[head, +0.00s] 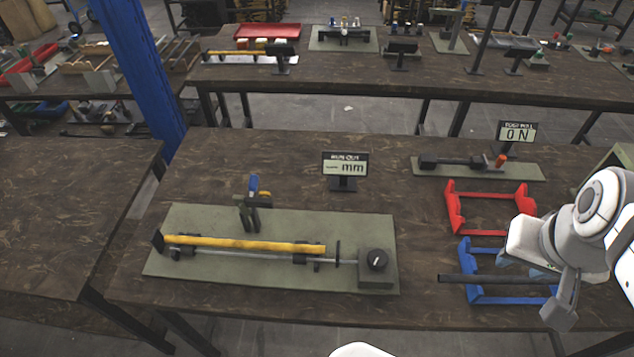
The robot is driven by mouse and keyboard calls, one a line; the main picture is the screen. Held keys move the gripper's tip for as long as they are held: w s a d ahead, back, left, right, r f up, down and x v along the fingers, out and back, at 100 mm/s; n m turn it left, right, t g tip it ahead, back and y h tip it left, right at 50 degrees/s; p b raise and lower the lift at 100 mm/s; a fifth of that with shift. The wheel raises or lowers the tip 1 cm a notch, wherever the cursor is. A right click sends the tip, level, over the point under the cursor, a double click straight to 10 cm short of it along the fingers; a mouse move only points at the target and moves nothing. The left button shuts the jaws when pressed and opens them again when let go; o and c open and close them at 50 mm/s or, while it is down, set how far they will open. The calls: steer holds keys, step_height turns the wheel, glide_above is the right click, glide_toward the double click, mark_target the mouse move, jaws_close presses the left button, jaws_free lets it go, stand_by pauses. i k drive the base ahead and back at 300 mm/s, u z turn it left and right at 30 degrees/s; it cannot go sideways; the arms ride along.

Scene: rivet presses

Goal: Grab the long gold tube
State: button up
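A long gold tube (245,244) lies nearly level across supports on a green fixture board (200,280) at the front left of the near table. A thin metal rod (262,256) runs along its front side. My gripper (530,271) is at the right of the head view, over the blue cradle and far to the right of the gold tube. Its fingers are small and partly hidden, so their opening does not show clearly. I see no gold tube in it.
A dark tube (475,279) rests across a blue cradle (470,298). A red cradle (480,192) stands behind it. A knob box (378,268) is at the board's right end. A "mm" display (344,166) and a clamp (249,207) stand behind the gold tube. Bare tabletop lies between.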

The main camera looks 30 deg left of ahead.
mark_target(319, 248)
steer(key=z, duration=1.6)
steer(key=k, duration=2.85)
steer(key=u, duration=1.55)
steer(key=i, duration=1)
steer(key=u, duration=0.05)
